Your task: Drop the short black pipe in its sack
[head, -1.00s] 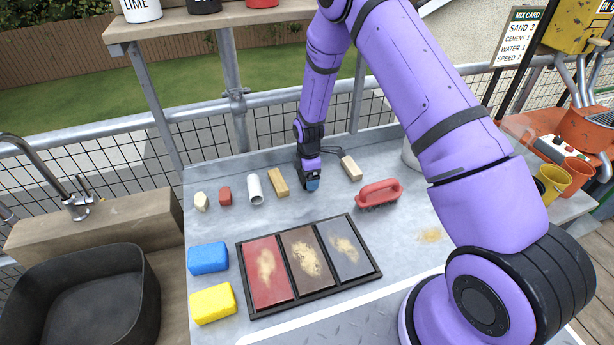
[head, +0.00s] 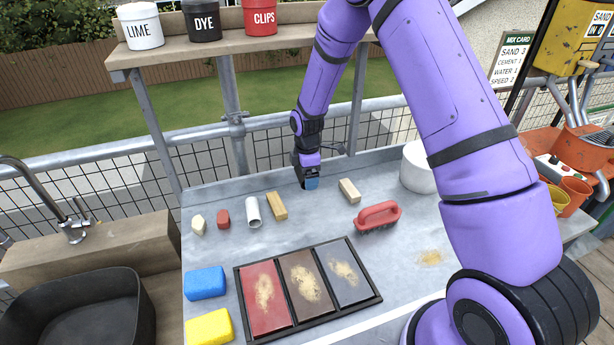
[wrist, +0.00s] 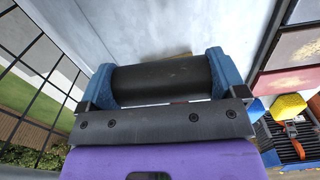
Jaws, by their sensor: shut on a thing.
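My gripper (head: 311,184) is over the far part of the grey worktop, to the right of a row of small pieces. In the wrist view its two blue fingertips (wrist: 163,80) are closed on the ends of a short black pipe (wrist: 163,78), which lies crosswise between them. In the head view the pipe is hidden behind the fingers. I see no sack in either view.
Cream, red, white and wooden pieces, including a white pipe (head: 253,212), stand on the worktop (head: 215,245). A red brush (head: 378,215), a tile tray (head: 378,297) and blue (head: 206,282) and yellow sponges lie nearer. Labelled tubs (head: 203,20) stand on the shelf above.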

